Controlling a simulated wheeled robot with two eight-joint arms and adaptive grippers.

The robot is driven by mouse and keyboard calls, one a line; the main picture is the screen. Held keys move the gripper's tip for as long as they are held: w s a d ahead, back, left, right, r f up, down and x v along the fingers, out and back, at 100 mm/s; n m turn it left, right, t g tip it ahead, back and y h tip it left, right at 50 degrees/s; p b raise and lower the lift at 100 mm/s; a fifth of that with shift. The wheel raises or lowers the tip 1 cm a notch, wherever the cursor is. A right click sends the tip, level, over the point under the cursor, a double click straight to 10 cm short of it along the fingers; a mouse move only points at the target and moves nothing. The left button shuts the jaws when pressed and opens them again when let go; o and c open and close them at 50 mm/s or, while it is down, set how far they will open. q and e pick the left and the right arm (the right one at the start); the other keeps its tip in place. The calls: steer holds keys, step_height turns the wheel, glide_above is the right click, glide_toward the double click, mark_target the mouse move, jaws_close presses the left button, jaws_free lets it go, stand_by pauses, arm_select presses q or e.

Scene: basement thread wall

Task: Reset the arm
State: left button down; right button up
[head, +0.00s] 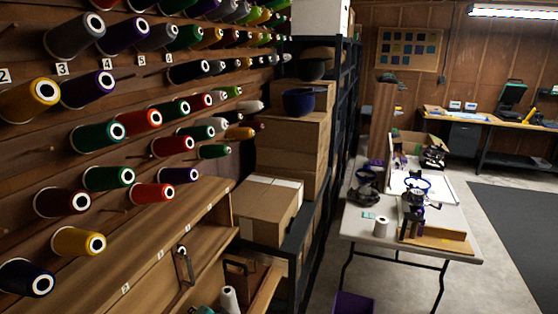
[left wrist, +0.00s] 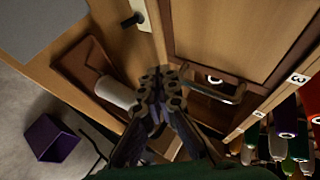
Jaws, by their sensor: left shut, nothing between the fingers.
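My left gripper (left wrist: 158,82) shows in the left wrist view. Its dark fingers are together with nothing between them. I cannot make out either gripper in the head view, and my right gripper is in neither view.
Thread cones (head: 100,130) stick out from the wooden wall at left. Cardboard boxes (head: 268,208) stand on a dark shelf rack. A purple bin (head: 353,304) is on the floor near a white table (head: 350,226) with equipment. A dark mat (head: 515,215) lies on open floor at right.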

arm_select(q)
steer(key=s+d+n+h, duration=0.2)
steer(key=s+n+h, duration=0.1)
steer(key=s, duration=0.4)
steer(key=s+d+n+g+h, duration=0.1)
steer(key=s+d+n+h, duration=0.1)
steer(key=s, duration=0.4)
steer(key=shift+s+f+n+g+h, duration=0.3)
steer(key=shift+s+f+n+h, duration=0.15)
steer(key=shift+h, duration=0.75)
